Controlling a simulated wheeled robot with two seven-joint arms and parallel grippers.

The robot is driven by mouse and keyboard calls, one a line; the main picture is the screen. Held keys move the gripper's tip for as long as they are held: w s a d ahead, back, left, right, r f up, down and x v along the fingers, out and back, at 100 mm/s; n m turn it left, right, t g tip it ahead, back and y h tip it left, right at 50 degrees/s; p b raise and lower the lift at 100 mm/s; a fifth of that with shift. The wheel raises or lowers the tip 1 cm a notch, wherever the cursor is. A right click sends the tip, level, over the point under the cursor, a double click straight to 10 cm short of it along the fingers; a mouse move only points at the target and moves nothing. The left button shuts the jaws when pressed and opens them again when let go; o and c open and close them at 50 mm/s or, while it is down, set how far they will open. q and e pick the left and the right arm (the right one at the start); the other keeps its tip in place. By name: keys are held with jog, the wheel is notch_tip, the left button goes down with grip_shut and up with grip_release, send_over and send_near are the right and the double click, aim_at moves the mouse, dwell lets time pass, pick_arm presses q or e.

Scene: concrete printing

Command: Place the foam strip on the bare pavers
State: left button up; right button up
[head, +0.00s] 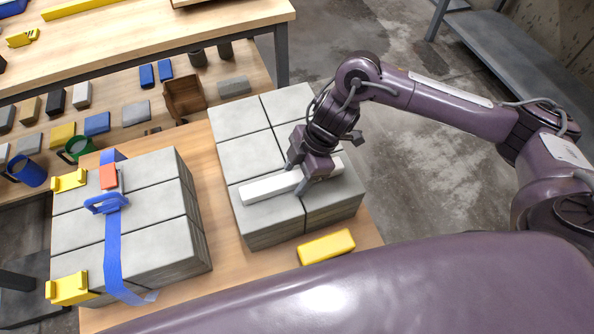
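The foam strip (264,188) is a long white bar lying across the front row of the bare pavers (250,153), a grey block stack on the right half of the wooden table. It looks flat on their top, though its underside is hidden. My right gripper (296,180) points down over the strip's middle, with one finger on its far side and one on its near side. I cannot tell whether the fingers touch the strip or stand slightly apart. The gripper body hides part of the strip. My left gripper is not in view.
Left is a second paver stack (155,205) with a blue strap (113,245), a red piece (108,177) and yellow corner pieces (70,288). A yellow block (327,247) lies in front of the bare pavers. Shelves behind hold mugs, blocks and a wooden holder (184,96).

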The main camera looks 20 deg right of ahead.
jog(key=shift+r, duration=0.25)
pick_arm(q)
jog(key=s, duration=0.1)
jog(key=p, duration=0.1)
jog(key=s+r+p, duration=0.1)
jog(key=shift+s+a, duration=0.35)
pick_arm(e)
jog(key=v, duration=1.1)
jog(key=shift+d+r, duration=0.2)
jog(key=shift+r, duration=0.15)
jog(key=shift+s+f, duration=0.1)
jog(key=shift+s, duration=0.05)
